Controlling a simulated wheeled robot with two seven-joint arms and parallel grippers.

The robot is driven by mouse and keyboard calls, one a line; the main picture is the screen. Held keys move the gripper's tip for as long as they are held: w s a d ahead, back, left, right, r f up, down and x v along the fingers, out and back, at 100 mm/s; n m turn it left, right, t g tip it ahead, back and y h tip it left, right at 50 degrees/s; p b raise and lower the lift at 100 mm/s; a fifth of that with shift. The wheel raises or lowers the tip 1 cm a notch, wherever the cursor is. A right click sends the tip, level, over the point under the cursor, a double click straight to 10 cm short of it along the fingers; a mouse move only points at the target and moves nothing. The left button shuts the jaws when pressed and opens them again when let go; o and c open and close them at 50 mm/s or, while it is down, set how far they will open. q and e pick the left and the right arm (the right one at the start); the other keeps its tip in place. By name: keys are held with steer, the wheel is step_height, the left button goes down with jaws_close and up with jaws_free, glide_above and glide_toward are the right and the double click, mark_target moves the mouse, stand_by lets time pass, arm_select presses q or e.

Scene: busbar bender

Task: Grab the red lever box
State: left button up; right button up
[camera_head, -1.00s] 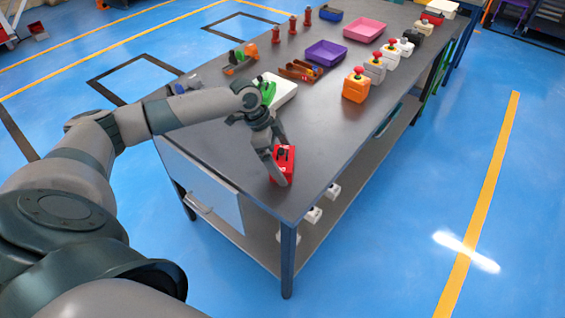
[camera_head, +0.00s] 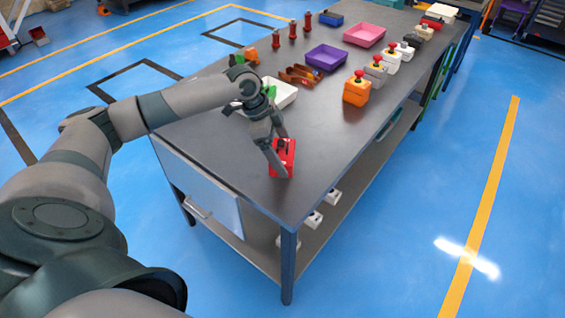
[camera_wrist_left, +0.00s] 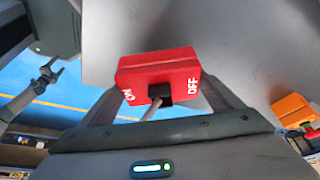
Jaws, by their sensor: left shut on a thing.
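The red lever box (camera_head: 287,152) is at the near end of the dark table. My left gripper (camera_head: 279,158) is shut on it, with a finger on either side. In the left wrist view the red box (camera_wrist_left: 158,66) sits between the fingers, its ON and OFF lettering and black lever showing. I cannot tell whether its underside touches the table. My right gripper (camera_wrist_left: 48,74) shows small at the left of the wrist view, fingers apart and empty. It is not seen in the head view.
An orange box with a red button (camera_head: 356,90) heads a row of similar boxes along the right edge. A white tray (camera_head: 281,93) is behind my left wrist. Purple (camera_head: 326,57) and pink (camera_head: 364,36) trays lie farther back. The tabletop right of the red box is bare.

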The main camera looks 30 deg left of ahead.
arm_select(q)
steer(key=s+d+r+b, duration=0.2)
steer(key=d+r, duration=0.5)
steer(key=d, duration=0.4)
steer(key=shift+s+d, duration=0.15)
steer(key=shift+s, duration=0.35)
arm_select(e)
steer(key=w+a+f+t, duration=0.1)
steer(key=w+a, duration=0.1)
steer(key=w, duration=0.3)
steer(key=shift+w+a+t, duration=0.3)
steer(key=shift+d+f, duration=0.1)
steer(key=shift+s, duration=0.1)
